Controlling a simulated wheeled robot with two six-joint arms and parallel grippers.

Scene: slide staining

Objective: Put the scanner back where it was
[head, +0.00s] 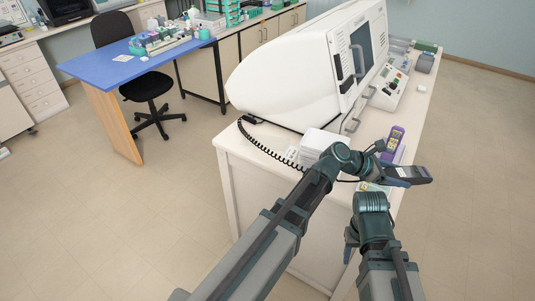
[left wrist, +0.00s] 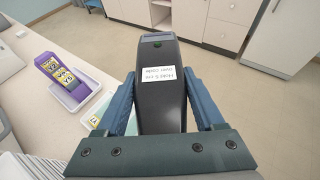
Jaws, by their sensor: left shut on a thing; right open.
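The scanner (head: 412,173) is a dark handheld device with a pale label. In the left wrist view the scanner (left wrist: 160,90) lies lengthwise between the two blue fingers, its far end pointing away from me. My left gripper (head: 397,173) is shut on it and holds it over the right edge of the white bench (head: 240,148). My right gripper (head: 350,241) is lower, beside the bench's front end; its fingers are mostly hidden by its own wrist, and nothing shows in it.
A purple rack with yellow labels (left wrist: 62,73) stands in a white tray (left wrist: 72,96) beside the scanner. Open floor (head: 470,200) is to the right.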

